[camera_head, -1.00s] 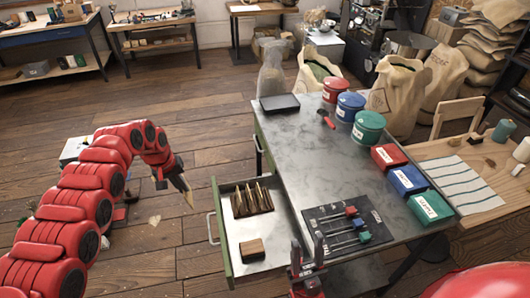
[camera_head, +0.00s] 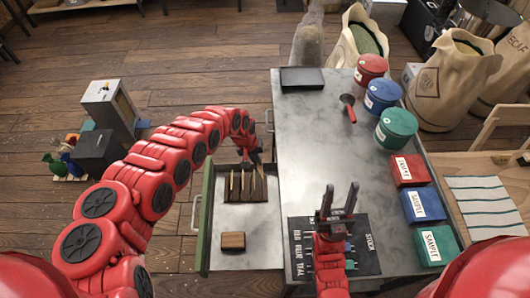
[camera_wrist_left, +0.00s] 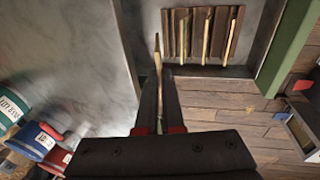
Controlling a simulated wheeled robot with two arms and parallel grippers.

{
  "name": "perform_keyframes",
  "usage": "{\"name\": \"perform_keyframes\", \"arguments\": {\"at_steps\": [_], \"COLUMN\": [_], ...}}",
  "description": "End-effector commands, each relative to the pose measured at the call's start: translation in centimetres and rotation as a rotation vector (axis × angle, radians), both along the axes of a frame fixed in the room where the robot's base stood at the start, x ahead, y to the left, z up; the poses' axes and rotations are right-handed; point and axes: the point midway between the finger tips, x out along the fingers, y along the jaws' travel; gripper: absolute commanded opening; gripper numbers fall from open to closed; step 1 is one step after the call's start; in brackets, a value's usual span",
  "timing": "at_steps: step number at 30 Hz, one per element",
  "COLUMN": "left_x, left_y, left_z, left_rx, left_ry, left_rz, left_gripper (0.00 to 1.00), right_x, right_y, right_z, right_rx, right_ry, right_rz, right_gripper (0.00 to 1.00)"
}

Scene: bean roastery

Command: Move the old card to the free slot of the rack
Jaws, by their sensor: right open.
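The dark wooden rack (camera_head: 262,188) stands in the open drawer, with several thin tan cards (camera_head: 242,184) upright in it. In the left wrist view the rack (camera_wrist_left: 195,55) shows three cards (camera_wrist_left: 207,36), and its left end looks empty. My left gripper (camera_head: 256,160) is at the rack's far right end; in the left wrist view (camera_wrist_left: 158,88) it is shut on a thin tan card (camera_wrist_left: 157,52), seen almost edge-on. The held card is apart from the cards in the rack; its lower contact is unclear. My right gripper (camera_head: 338,203) is open and empty over the black tool board.
A brown wooden block (camera_head: 233,241) lies in the drawer (camera_head: 207,225). The metal tabletop (camera_head: 315,140) carries a black tray (camera_head: 302,79), a red-handled scoop (camera_head: 348,103), round canisters (camera_head: 397,128), sample boxes (camera_head: 424,204) and a tool board (camera_head: 365,262). The tabletop's middle is clear.

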Motion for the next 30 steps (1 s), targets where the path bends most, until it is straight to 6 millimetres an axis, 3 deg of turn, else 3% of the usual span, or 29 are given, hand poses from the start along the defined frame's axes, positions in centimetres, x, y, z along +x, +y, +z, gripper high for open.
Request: {"name": "perform_keyframes", "arguments": {"at_steps": [8,24,30], "left_x": [0.0,-0.1,-0.1], "left_y": [0.0,0.0,0.0], "left_z": [-2.1,-8.1,-9.3], "left_rx": [0.000,0.000,0.000], "left_ry": [0.000,0.003,0.003], "left_rz": [0.000,0.000,-0.001], "left_gripper": [0.00,0.00,0.00], "right_x": [0.0,0.0,0.0], "right_y": [0.0,0.0,0.0], "right_z": [-1.9,-7.2,-8.0], "right_rx": [0.000,0.000,0.000], "right_ry": [0.000,0.000,0.000], "right_rz": [0.000,0.000,0.000], "right_gripper": [0.45,0.45,0.45]}}
